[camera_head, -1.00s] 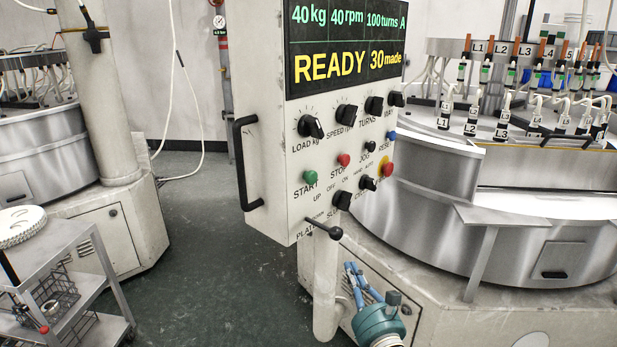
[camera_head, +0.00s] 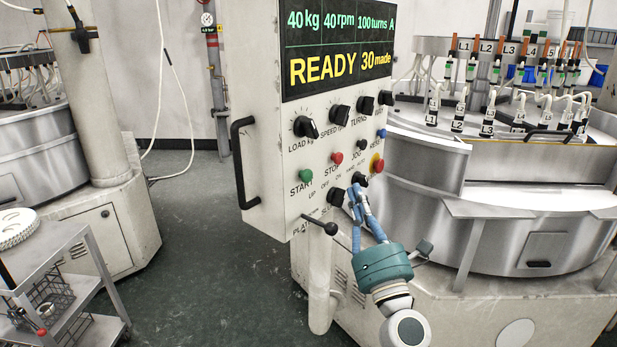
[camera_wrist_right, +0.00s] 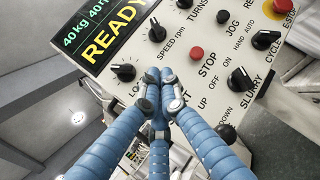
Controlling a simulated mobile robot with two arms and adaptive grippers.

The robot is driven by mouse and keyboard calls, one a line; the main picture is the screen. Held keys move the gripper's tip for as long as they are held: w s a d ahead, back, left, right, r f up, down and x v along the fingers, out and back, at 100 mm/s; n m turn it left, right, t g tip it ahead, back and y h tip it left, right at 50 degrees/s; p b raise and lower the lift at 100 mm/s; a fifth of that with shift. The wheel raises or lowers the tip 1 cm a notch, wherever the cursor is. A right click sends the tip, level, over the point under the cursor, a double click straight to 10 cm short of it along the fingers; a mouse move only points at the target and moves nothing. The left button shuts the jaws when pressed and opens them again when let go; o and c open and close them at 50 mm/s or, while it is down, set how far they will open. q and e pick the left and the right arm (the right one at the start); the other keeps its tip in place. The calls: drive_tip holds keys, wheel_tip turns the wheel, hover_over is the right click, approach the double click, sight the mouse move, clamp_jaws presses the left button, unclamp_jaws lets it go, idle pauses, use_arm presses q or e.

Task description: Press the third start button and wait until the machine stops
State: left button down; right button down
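The control panel (camera_head: 262,170) stands in the middle of the head view. Its display (camera_head: 335,45) reads 40kg, 40rpm, 100 turns A, READY and 30 made. The green start button (camera_head: 306,176) is at the panel's lower left, beside the red stop button (camera_head: 337,158). My right gripper (camera_head: 357,192) is in front of the panel's lower right, below and right of the start button. In the right wrist view its blue fingers (camera_wrist_right: 160,80) are together, with nothing visible between them, and the start button is hidden behind them. My left gripper is not in view.
A black side handle (camera_head: 240,165) and a black-knobbed lever (camera_head: 330,228) stick out from the panel. The lapping machine (camera_head: 430,180) with labelled hoses is on the right. A metal cart (camera_head: 70,260) stands at the lower left. The floor between is clear.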

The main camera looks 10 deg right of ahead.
sight(306, 176)
drive_tip(key=shift+w+a, duration=0.1)
drive_tip(key=w+a, duration=0.2)
drive_tip(key=w+a+b, duration=0.1)
drive_tip(key=w+a, duration=0.1)
drive_tip(key=w, duration=0.1)
drive_tip(key=shift+w+a+f, duration=0.1)
drive_tip(key=shift+w+a, duration=0.15)
drive_tip(key=shift+w, duration=0.05)
drive_tip(key=shift+w+a, duration=0.45)
drive_tip(key=shift+w, duration=0.1)
drive_tip(key=shift+b, duration=0.35)
idle(0.7)
drive_tip(key=shift+w+a, duration=0.25)
drive_tip(key=shift+w, duration=0.1)
drive_tip(key=shift+w+a+b, duration=0.3)
idle(0.8)
drive_tip(key=shift+s+d, duration=0.55)
drive_tip(key=shift+s, duration=0.15)
